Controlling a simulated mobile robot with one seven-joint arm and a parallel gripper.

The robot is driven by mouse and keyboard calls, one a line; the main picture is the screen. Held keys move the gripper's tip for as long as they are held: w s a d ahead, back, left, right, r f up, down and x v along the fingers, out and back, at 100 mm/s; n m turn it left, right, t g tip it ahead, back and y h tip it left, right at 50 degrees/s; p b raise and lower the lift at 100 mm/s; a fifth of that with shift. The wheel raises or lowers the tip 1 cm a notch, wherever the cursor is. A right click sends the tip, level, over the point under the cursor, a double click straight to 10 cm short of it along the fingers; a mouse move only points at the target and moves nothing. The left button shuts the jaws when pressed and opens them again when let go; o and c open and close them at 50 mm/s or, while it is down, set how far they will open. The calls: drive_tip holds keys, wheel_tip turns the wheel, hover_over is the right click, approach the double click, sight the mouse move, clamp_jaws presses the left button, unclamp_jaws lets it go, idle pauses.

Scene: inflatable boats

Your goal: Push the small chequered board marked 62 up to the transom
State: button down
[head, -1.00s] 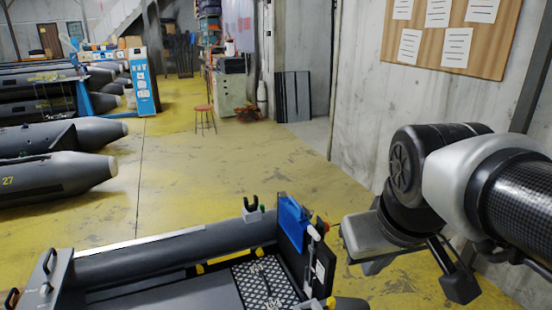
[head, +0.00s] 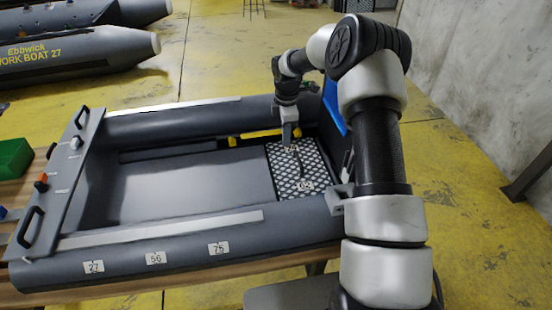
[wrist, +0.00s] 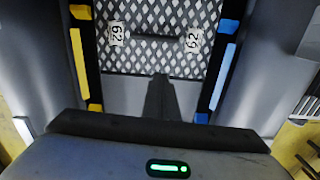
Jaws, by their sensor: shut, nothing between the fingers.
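The small chequered board (head: 312,172) lies flat on the boat's floor at the right end of the boat in the head view, with a dark bar on top. In the wrist view the board (wrist: 165,57) fills the upper middle and has two white 62 labels. The transom (head: 327,133) is the dark upright panel at the boat's right end, partly hidden by my arm. My gripper (head: 291,146) is shut and empty, pointing down at the board's far part. In the wrist view its tip (wrist: 160,78) overlaps the board's near edge; I cannot tell if they touch.
The grey boat tubes (head: 170,125) flank the floor. Yellow pieces (head: 262,134) lie along the far side beside the board. A blue part (head: 332,106) stands by the transom. A green bin (head: 12,158) is at the left. The boat's bare floor (head: 195,185) is clear.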

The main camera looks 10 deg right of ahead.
sight(300, 161)
drive_tip(key=shift+n, duration=0.3)
drive_tip(key=f, duration=0.4)
drive_tip(key=f+b, duration=0.1)
drive_tip(key=f, duration=0.7)
drive_tip(key=shift+w+a+b, duration=0.25)
drive_tip(key=shift+w+b, duration=0.05)
drive_tip(key=d, duration=0.3)
drive_tip(key=shift+w+f, duration=0.1)
drive_tip(key=shift+f, duration=0.25)
drive_tip(key=shift+d, duration=0.5)
drive_tip(key=shift+d+f+b, duration=0.1)
drive_tip(key=shift+d+b, duration=0.45)
drive_tip(key=shift+d, duration=0.6)
drive_tip(key=shift+d, duration=0.1)
